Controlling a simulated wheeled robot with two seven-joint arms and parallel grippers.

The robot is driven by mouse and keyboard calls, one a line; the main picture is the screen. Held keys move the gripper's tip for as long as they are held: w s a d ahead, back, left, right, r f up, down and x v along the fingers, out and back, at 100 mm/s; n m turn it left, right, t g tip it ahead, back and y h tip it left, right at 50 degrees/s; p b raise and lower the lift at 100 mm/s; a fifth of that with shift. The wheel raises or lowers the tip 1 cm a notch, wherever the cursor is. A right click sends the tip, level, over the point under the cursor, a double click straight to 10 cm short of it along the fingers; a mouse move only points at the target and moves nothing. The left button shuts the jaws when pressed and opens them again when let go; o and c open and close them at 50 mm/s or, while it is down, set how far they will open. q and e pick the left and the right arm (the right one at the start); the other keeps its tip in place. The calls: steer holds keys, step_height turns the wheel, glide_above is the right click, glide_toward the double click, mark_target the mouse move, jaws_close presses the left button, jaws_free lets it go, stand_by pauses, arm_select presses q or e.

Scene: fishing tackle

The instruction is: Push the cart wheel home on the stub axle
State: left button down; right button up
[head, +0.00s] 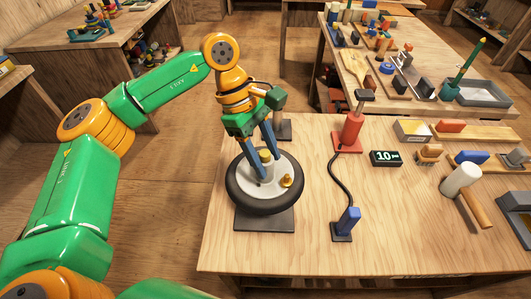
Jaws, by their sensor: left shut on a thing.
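The cart wheel (284,208) has a black tyre and a pale disc face. It lies flat, face up, over a dark square base plate (264,222) near the left edge of the table. My left gripper (262,174) points down at the wheel's middle, its blue fingers shut on the pale hub. A small brass knob (286,181) stands on the disc to the right of the fingers. The stub axle is hidden beneath the wheel and hub, so I cannot tell how far the wheel sits on it. My right gripper is not in view.
A red pump-like tool (351,132) with a black hose to a blue block (346,221) stands right of the wheel. A display reading 10 (386,158), a mallet (461,181) and trays fill the right. The table's front middle is clear.

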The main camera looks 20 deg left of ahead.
mark_target(265, 181)
arm_select(q)
step_height(265, 181, down, 2)
steer(key=shift+f+b, duration=0.25)
steer(key=shift+b, duration=0.45)
steer(key=shift+f, duration=0.15)
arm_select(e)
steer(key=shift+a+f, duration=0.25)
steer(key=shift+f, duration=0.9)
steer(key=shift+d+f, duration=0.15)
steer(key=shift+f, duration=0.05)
arm_select(q)
steer(key=shift+f+b, duration=2.6)
steer(key=shift+f, duration=0.1)
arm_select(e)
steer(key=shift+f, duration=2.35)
arm_select(q)
steer(key=shift+c, duration=0.9)
jaws_free()
steer(key=shift+s, duration=0.1)
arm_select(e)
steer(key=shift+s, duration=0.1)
arm_select(q)
steer(key=v, duration=0.7)
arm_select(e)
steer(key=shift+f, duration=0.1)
